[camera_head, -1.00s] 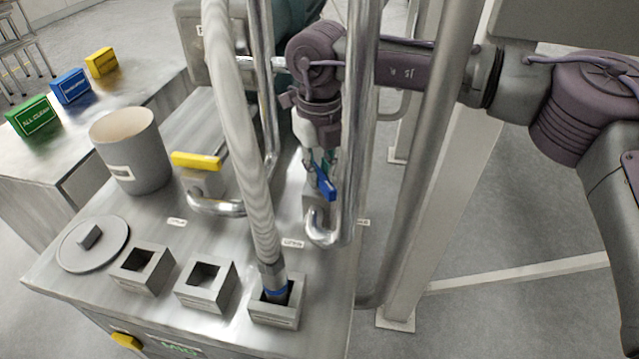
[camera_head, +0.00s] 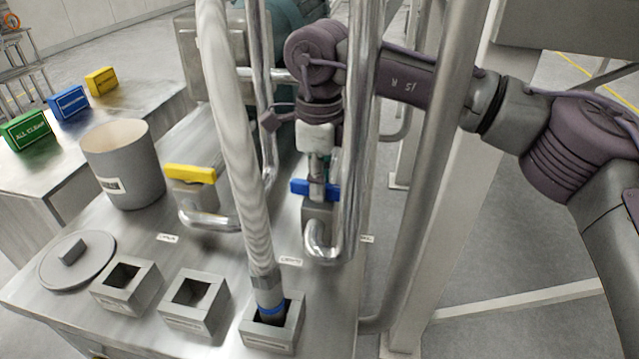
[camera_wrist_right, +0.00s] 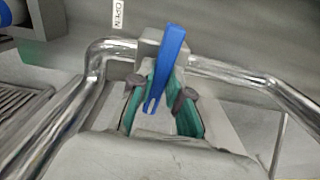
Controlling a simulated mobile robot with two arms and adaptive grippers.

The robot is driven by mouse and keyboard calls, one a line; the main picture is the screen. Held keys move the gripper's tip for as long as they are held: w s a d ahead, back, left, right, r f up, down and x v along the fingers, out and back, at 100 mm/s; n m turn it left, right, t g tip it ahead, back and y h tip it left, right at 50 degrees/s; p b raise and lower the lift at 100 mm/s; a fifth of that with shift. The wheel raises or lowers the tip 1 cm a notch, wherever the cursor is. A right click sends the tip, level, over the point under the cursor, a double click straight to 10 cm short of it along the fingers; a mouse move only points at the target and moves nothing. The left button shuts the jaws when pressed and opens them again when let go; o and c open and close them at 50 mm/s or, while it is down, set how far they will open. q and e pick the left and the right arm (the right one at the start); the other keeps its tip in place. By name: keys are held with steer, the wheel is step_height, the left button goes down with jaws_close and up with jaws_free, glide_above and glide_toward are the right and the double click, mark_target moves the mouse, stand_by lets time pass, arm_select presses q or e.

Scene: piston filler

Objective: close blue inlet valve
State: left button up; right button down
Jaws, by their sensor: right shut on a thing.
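The blue inlet valve handle (camera_head: 301,187) sits on a metal valve block (camera_head: 318,212) above a bent steel pipe. In the head view the handle lies crosswise, roughly parallel to the yellow handle. My right gripper (camera_head: 319,172) points down from above and is shut on the blue handle, partly hidden by the vertical steel pipe. In the right wrist view the blue handle (camera_wrist_right: 171,55) runs between the teal-padded fingers of my right gripper (camera_wrist_right: 160,108). My left gripper is not in view.
A yellow valve handle (camera_head: 190,174) and a ribbed hose (camera_head: 240,150) stand to the left. Vertical steel pipes (camera_head: 361,110) crowd my right arm. A grey pot (camera_head: 122,165), a round lid (camera_head: 77,260) and square sockets (camera_head: 194,301) occupy the steel top. An OPEN label (camera_wrist_right: 118,14) is beside the valve.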

steer(key=shift+n, duration=0.5)
steer(key=c, duration=1.1)
jaws_free()
step_height(320, 180, up, 12)
